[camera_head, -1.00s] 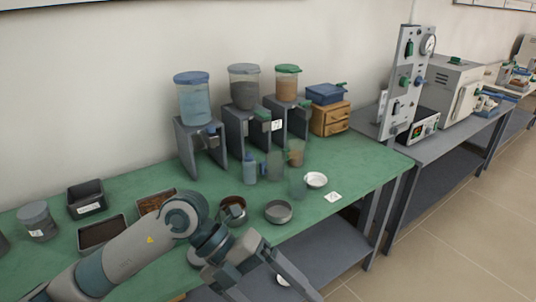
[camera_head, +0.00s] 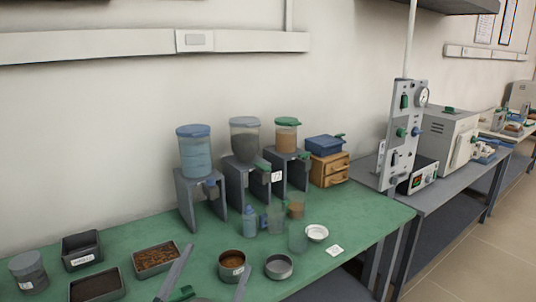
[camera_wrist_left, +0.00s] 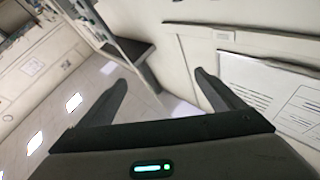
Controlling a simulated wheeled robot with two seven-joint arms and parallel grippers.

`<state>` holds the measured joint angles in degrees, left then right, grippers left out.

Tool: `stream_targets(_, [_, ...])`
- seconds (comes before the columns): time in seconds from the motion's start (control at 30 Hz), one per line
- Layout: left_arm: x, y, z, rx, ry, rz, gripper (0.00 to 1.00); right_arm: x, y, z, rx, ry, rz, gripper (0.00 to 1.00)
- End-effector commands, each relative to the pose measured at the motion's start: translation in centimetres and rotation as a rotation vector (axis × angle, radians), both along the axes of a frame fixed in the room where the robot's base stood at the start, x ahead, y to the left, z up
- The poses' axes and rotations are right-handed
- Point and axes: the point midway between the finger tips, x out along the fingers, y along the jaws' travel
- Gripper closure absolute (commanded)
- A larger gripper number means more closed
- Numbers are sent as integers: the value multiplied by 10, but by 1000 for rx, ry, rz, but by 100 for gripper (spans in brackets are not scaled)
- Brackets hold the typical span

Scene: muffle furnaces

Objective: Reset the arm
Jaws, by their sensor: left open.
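My left gripper (camera_head: 207,280) shows at the bottom of the head view, its two fingers pointing up and set apart. It is open with nothing between the fingers. In the left wrist view the open fingers (camera_wrist_left: 160,82) stand against a pale wall and floor, touching nothing. The rest of my left arm is out of the head view, and my right gripper does not show.
The green table (camera_head: 340,225) holds a brown tin (camera_head: 231,264), a grey dish (camera_head: 279,267), a white bowl (camera_head: 317,232), trays of granules (camera_head: 156,258) and dark material (camera_head: 97,286), and dispensers (camera_head: 194,152) at the back. A furnace (camera_head: 447,138) stands on the right bench.

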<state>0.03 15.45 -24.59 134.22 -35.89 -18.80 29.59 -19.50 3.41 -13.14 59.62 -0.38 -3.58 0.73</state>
Motion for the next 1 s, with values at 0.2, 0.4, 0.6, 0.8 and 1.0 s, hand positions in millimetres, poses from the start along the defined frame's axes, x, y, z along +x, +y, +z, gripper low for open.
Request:
stream_targets(0.2, [-9,64,-123,-25,449,218,12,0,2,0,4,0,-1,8])
stream_targets(0.4, [-64,99,-231,11,852,324,12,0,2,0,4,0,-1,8])
stream_targets(0.6, [-141,115,-310,70,1202,352,12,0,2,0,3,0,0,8])
stream_targets(0.8, [-198,119,-346,112,1408,337,12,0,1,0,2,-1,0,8])
stream_targets(1.0, [-243,120,-366,145,1558,314,12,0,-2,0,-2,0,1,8])
